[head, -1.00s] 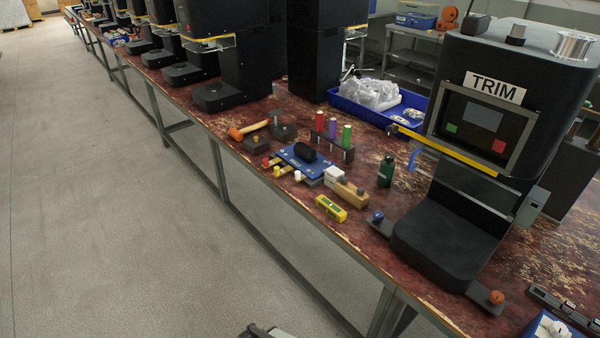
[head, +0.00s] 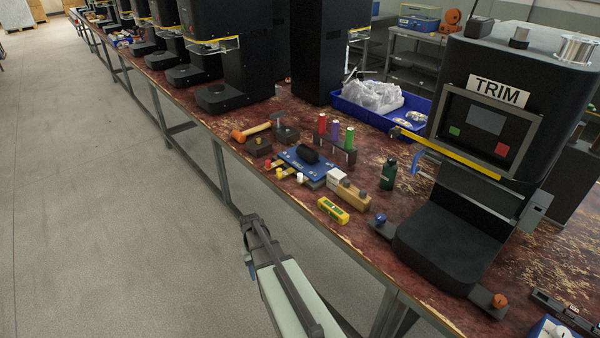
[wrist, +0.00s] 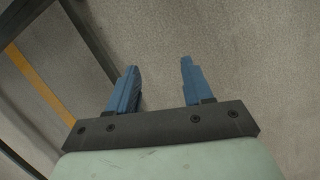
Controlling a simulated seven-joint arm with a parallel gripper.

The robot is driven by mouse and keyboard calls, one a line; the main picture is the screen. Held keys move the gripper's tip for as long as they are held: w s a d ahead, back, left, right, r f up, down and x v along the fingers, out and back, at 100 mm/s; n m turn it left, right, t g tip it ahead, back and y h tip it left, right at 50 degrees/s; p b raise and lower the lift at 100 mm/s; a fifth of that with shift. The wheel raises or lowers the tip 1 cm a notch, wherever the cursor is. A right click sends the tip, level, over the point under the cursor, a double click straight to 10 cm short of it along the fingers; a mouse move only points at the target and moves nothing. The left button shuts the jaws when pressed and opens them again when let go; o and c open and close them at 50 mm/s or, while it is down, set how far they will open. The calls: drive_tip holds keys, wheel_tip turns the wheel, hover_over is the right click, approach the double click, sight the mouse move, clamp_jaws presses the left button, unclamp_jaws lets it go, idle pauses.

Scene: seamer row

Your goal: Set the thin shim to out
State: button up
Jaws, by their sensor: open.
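A blue plate (head: 303,158) with a black knob lies on the worn red bench. Small brass-coloured strips with coloured knobs (head: 280,172) stick out at its front left edge; they are small, and I cannot tell which is the thin shim or how each is set. My gripper (wrist: 160,66) is open and empty in the wrist view, its two blue fingers apart over bare floor. In the head view my gripper (head: 250,243) is over the floor in front of the bench, clear of the plate; its fingers are hard to make out there.
Around the plate are a yellow level (head: 333,210), a wooden block (head: 349,196), an orange-headed mallet (head: 253,131) and a rack of coloured handles (head: 336,141). The black TRIM machine (head: 470,160) stands to the right. The floor in front is free.

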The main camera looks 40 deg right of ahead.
drive_tip(key=w+d+r+m+t, duration=0.1)
drive_tip(key=w+d+r, duration=0.6)
drive_tip(key=d+r, duration=0.1)
drive_tip(key=m+t+h, duration=0.1)
drive_tip(key=m+t, duration=0.1)
approach(300, 174)
wheel_tip(300, 174, down, 8)
drive_tip(key=shift+s+f, duration=0.1)
drive_tip(key=shift+f, duration=0.15)
drive_tip(key=shift+c, duration=0.2)
clamp_jaws()
